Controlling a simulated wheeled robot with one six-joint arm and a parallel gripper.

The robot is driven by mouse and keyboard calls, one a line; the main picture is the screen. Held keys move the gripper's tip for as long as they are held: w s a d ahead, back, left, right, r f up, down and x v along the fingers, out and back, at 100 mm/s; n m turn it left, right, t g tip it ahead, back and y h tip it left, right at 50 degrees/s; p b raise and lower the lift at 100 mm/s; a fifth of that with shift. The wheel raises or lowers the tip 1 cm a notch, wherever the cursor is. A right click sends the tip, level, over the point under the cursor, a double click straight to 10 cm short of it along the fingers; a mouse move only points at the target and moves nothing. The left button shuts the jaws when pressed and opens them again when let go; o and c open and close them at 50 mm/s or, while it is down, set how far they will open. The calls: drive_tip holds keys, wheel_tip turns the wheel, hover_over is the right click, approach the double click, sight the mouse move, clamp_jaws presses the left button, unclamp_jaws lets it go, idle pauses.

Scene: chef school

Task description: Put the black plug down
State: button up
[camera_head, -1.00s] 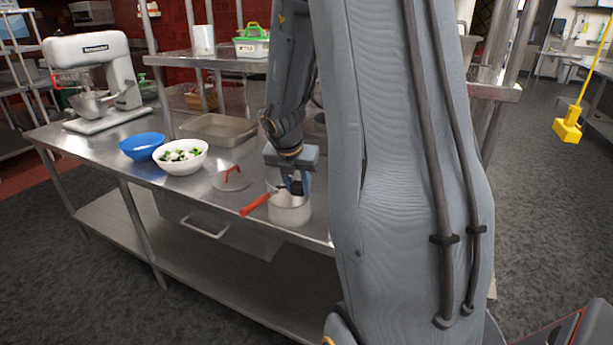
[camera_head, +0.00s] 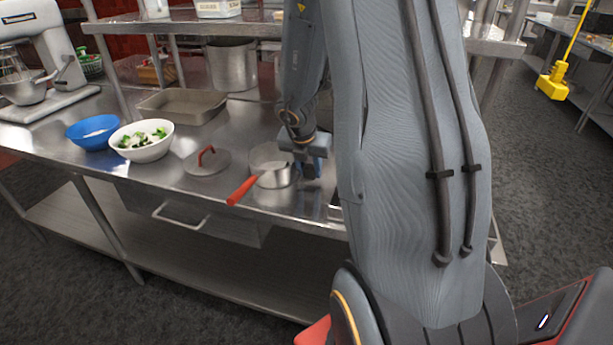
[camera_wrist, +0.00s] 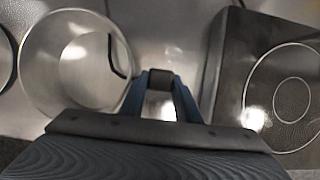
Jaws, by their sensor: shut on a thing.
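My gripper (camera_wrist: 161,82) is shut on the black plug (camera_wrist: 160,77), a small dark block between its blue fingertips in the wrist view. In the head view my gripper (camera_head: 311,172) is low over the steel table (camera_head: 225,192), just right of the saucepan. The plug cannot be made out there. I cannot tell whether the plug touches the table top.
The saucepan (camera_head: 270,178) with a red handle is close left of my gripper. A dark flat unit with ring marks (camera_wrist: 226,60) is close on the right. A lid (camera_head: 207,163), white bowl (camera_head: 140,150), blue bowl (camera_head: 92,131) and metal tray (camera_head: 182,106) stand further left.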

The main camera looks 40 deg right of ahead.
drive_tip(key=shift+f, duration=0.95)
drive_tip(key=shift+f+b, duration=0.1)
drive_tip(key=shift+b, duration=0.25)
drive_tip(key=o, duration=0.7)
drive_tip(key=shift+o, duration=0.2)
